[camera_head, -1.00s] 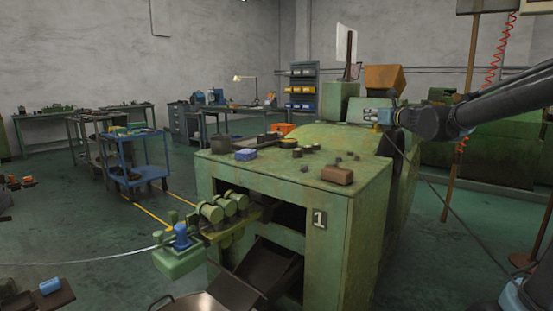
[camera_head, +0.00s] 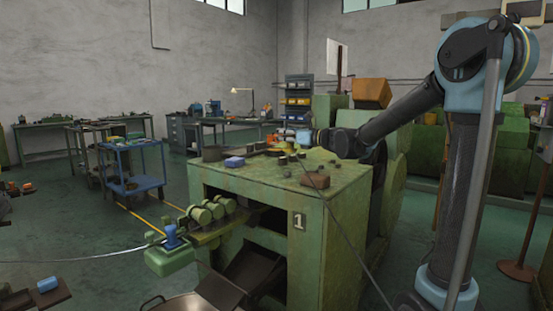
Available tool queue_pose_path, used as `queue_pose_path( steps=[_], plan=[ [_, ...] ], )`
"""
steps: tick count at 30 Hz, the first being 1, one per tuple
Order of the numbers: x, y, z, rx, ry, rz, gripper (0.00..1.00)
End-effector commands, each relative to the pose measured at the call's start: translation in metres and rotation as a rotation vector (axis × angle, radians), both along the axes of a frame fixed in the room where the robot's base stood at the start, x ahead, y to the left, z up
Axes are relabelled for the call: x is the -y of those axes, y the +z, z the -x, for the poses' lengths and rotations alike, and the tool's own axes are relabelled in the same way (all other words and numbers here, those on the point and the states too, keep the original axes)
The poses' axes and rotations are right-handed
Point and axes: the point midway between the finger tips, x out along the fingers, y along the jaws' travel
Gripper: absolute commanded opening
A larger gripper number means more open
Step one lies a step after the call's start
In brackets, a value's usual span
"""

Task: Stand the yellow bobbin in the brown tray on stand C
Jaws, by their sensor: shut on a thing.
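My gripper (camera_head: 282,141) is small in the view, over the back part of the green machine's top (camera_head: 335,170). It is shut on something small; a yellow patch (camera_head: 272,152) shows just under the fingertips. It is too small to tell its shape or whether it is the yellow bobbin, or whether it touches the top. No letter C can be read on any stand. A dark brown tray (camera_head: 22,301) with a blue piece (camera_head: 48,284) is at the lower left edge; I cannot tell whether it is on stand C.
On the machine top are a blue block (camera_head: 234,162), a brown block (camera_head: 314,181), a dark round container (camera_head: 213,153) and several small dark pieces. A blue cart (camera_head: 133,170) stands at the left, with clear floor in front of it.

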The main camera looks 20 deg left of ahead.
Motion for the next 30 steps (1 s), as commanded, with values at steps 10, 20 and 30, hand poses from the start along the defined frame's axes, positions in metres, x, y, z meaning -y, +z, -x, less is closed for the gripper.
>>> queue_pose_path(
  steps=[10, 20, 30],
  plan=[
    [0.002, -0.034, -0.002, 0.000, -0.004, 0.000, 0.00],
    [0.003, -0.068, -0.002, 0.000, -0.005, 0.000, 0.00],
    [0.003, -0.070, -0.002, 0.000, -0.005, 0.000, 0.00]
  ],
)
